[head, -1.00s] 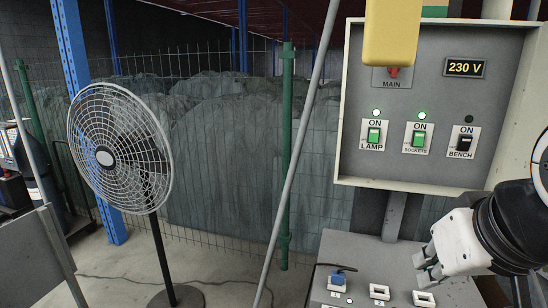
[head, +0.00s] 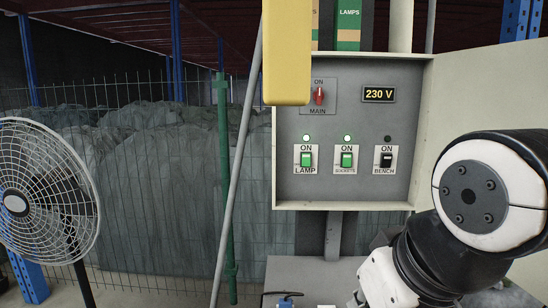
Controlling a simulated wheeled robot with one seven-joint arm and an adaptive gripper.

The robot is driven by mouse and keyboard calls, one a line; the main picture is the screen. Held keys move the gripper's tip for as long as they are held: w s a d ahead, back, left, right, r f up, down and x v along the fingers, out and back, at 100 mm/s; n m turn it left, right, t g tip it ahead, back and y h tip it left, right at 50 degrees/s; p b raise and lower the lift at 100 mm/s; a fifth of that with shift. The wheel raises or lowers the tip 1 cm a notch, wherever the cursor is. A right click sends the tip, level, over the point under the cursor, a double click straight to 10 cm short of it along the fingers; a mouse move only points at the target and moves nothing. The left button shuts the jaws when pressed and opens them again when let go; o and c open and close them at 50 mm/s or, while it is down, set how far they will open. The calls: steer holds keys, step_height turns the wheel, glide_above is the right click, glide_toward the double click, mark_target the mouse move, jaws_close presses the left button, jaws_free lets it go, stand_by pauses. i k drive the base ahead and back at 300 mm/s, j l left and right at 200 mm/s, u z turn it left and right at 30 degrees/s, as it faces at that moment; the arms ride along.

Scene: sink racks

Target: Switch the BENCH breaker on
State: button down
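The BENCH breaker (head: 386,160) is a small black switch on a white label at the right of the grey panel (head: 350,190). The indicator above it (head: 387,138) is dark. To its left, the SOCKETS breaker (head: 346,160) and the LAMP breaker (head: 306,160) are green, with lit indicators above them. The red MAIN switch (head: 319,96) sits higher up. My gripper (head: 359,299) is below the panel at the bottom edge, apart from the breakers. Its fingers are mostly cut off by the frame, so whether it is open or shut is unclear.
The panel box has its door (head: 480,90) swung open to the right, behind my arm. A yellow block (head: 287,50) hangs in front of the panel's upper left. A grey bench (head: 300,270) stands below. A fan (head: 45,190) is at the left.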

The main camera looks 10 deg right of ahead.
mark_target(386, 159)
steer(key=z, duration=0.8)
